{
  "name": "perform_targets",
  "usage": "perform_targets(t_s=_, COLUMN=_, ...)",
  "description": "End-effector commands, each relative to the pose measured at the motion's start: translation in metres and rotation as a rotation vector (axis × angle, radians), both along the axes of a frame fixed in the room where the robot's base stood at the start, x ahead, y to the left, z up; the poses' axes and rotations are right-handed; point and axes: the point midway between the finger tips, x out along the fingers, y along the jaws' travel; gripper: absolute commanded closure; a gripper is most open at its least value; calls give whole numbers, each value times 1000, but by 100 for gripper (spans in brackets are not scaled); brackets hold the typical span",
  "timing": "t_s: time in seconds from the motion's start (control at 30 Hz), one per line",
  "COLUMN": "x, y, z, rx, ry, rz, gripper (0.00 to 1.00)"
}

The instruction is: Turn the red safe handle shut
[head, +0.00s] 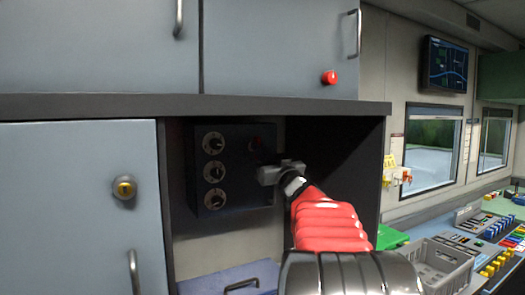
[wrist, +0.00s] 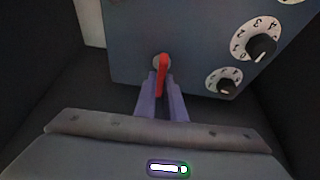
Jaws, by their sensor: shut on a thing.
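The dark blue safe (head: 232,180) sits in the shadowed open compartment, with several round number dials on its face. Its red handle (wrist: 163,72) is a short lever on a round grey hub in the wrist view.
The compartment walls are close around my gripper. A blue case (head: 230,283) with a dark handle lies below the safe. A cabinet door (head: 80,220) with a yellow lock is at left. A grey basket (head: 440,262) and control panels stand at right.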

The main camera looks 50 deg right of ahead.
Motion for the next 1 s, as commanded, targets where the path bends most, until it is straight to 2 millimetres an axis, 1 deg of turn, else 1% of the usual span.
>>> perform_targets(t_s=0.03, x=-1, y=-3, z=-2, rx=-12, ry=7, rz=-5, gripper=100)
perform_targets(t_s=0.17, x=-1, y=-3, z=-3, rx=-68, ry=25, rz=-4, gripper=100)
perform_targets(t_s=0.37, x=-1, y=-4, z=-3, rx=-200, ry=67, rz=-5, gripper=100)
perform_targets(t_s=1.0, x=-2, y=-5, z=-4, rx=-771, ry=252, rz=-3, gripper=100)
